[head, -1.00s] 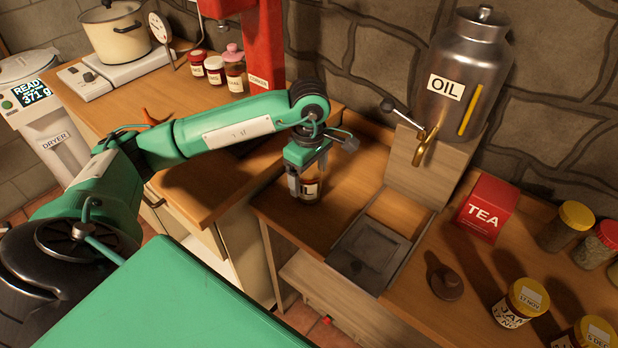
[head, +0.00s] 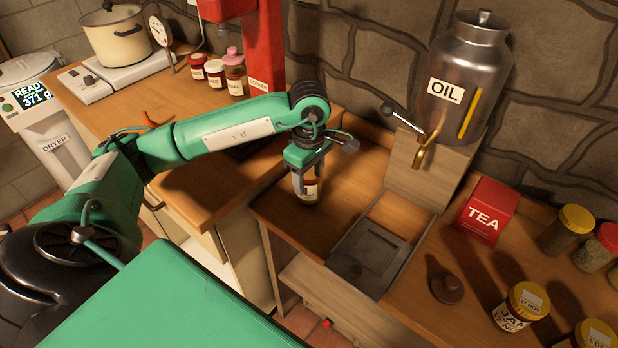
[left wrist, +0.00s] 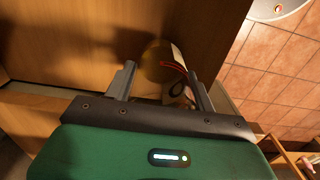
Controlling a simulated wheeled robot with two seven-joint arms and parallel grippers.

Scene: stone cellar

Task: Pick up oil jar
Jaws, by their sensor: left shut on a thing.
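The oil jar (head: 309,192) is a small glass jar with a pale label, on the left part of the wooden counter in the head view. My left gripper (head: 307,172) reaches down over it and is shut on it, with a finger on either side. In the left wrist view the jar (left wrist: 167,68) lies between the two fingertips (left wrist: 160,88), its label partly showing. Whether its base touches the counter is hard to tell. My right gripper is not in view.
A steel oil drum (head: 465,80) with a brass tap (head: 425,150) stands behind a grey drip tray (head: 367,258), right of the jar. A red tea box (head: 485,212), a brown lid (head: 447,286) and several jars stand further right. A red stand (head: 263,45) is behind.

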